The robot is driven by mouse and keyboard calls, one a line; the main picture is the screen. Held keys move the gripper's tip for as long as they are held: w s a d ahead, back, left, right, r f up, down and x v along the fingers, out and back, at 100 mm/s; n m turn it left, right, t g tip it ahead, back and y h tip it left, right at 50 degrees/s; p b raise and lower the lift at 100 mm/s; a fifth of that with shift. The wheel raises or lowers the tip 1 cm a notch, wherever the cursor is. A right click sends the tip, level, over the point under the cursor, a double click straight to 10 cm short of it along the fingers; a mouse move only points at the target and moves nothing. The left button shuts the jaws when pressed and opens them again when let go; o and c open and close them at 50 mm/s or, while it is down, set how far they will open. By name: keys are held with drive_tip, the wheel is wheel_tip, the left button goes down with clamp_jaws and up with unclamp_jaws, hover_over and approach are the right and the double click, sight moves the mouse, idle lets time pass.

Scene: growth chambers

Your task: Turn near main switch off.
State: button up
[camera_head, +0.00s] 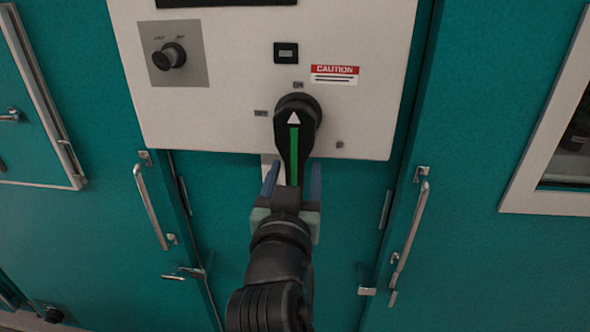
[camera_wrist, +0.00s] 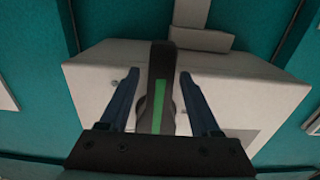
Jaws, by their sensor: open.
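The main switch (camera_head: 295,135) is a black rotary handle with a green stripe and a white arrow, on the white control panel (camera_head: 220,120). Its arrow points up toward the ON label (camera_head: 298,85); another label (camera_head: 260,113) sits to its left. My gripper (camera_head: 292,172) is open, with one blue finger on each side of the handle's lower part. In the wrist view the switch (camera_wrist: 158,105) stands between the two fingers (camera_wrist: 158,78), with visible gaps on both sides. I cannot see any finger touching it.
A smaller black knob (camera_head: 172,55) is at the panel's upper left, and a red caution label (camera_head: 334,74) is right of the switch. Metal door handles (camera_head: 150,207) and (camera_head: 410,230) stick out from the teal doors on both sides of my arm.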

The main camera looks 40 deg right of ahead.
clamp_jaws()
idle(1.4)
